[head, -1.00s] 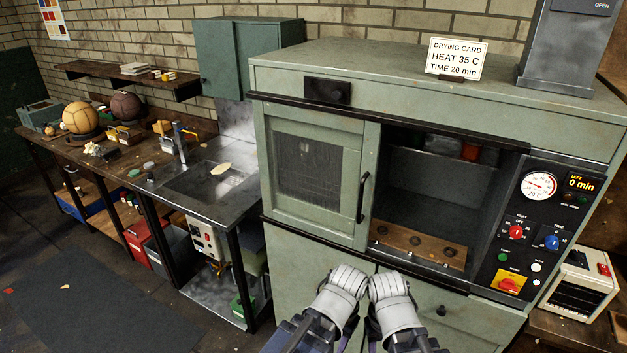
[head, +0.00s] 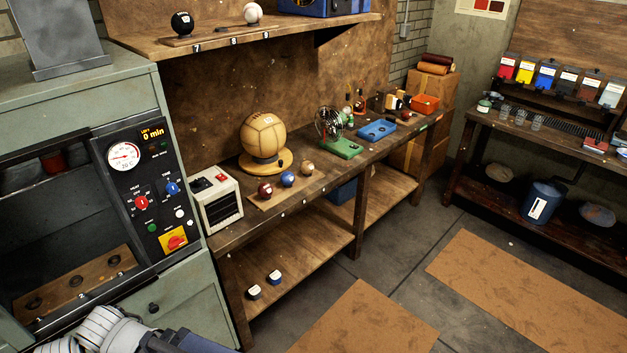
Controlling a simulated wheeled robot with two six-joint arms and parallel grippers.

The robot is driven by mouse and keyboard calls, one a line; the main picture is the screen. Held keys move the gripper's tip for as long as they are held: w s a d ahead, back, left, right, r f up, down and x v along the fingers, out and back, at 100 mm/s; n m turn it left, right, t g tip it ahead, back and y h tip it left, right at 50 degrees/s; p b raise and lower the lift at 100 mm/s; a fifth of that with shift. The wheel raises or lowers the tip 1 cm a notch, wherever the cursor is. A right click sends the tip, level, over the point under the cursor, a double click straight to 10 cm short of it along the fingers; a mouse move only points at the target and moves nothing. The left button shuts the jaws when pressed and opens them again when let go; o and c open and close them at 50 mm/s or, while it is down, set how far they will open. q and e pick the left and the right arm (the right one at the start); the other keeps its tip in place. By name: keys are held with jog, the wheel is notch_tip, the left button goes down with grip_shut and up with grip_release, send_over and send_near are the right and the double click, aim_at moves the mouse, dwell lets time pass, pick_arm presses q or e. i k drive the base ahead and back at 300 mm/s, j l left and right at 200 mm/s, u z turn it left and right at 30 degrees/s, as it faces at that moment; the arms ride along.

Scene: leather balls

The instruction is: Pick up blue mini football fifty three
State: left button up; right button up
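A small blue ball (head: 288,179) sits on a wooden board on the workbench, in the middle of a row of three. A dark red ball (head: 265,190) is to its left and a brown ball (head: 307,168) to its right. I cannot read a number on the blue ball. Another dark blue and white item (head: 274,277) is on the lower shelf, and I cannot tell exactly what it is. Pale ribbed parts of my arms show at the bottom left corner, well away from the balls. No gripper fingers show.
A white-fronted box device (head: 216,198) stands left of the board. A large tan ball (head: 263,136) on a stand is behind it. A green-based fan (head: 336,135) and blue tray (head: 377,131) are further right. The grey-green cabinet (head: 180,310) is at left. Floor at front right is clear.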

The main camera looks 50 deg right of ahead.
aim_at(287, 178)
jog(key=z, duration=1.6)
jog(key=i+l, duration=0.15)
jog(key=l, duration=0.2)
jog(key=i+l+u, duration=0.1)
jog(key=l, duration=0.2)
jog(key=i+l, duration=0.2)
jog(key=l, duration=0.15)
jog(key=i+l+u, duration=0.1)
jog(key=l, duration=0.25)
jog(key=i+l, duration=0.2)
jog(key=l, duration=0.15)
